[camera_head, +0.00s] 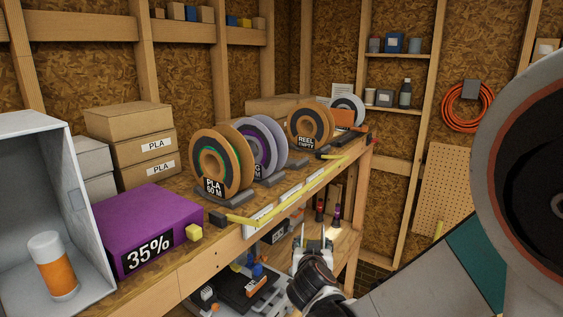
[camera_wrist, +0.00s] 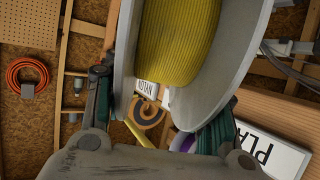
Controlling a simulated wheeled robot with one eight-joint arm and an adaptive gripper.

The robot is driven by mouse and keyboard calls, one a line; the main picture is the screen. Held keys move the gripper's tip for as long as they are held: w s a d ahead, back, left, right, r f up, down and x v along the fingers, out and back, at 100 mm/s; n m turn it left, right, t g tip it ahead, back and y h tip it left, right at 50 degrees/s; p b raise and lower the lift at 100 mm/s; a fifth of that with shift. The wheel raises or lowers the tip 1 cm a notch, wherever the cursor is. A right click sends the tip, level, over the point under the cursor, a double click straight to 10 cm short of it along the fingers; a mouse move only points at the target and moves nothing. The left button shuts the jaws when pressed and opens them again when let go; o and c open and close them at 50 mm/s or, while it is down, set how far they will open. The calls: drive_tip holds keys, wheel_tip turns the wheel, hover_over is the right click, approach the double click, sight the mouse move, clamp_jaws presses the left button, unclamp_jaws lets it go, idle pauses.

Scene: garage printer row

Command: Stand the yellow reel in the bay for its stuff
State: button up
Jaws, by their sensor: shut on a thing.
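The yellow reel (camera_wrist: 178,40) fills the upper middle of the wrist view, with yellow windings between two pale grey flanges. My gripper (camera_wrist: 155,115) is shut on it, one finger at each side. In the head view my gripper (camera_head: 313,240) is in front of the bench edge, its fingers pointing up; I cannot make out the yellow reel there. A row of dark stands runs along the bench. An orange-brown reel marked PLA 60 M (camera_head: 222,162), a purple reel (camera_head: 262,143) and a reel marked REEL EMPTY (camera_head: 310,124) stand upright in it.
A purple box marked 35% (camera_head: 148,232) and an open grey cabinet (camera_head: 30,150) stand at the left. Cardboard boxes marked PLA (camera_head: 145,152) are behind. A grey-white reel (camera_head: 347,106) is at the far end. A lower shelf holds a dark machine (camera_head: 248,285).

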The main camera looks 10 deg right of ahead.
idle(0.3)
wheel_tip(320, 180, down, 35)
drive_tip(key=b, duration=3.5)
drive_tip(key=shift+f, duration=0.15)
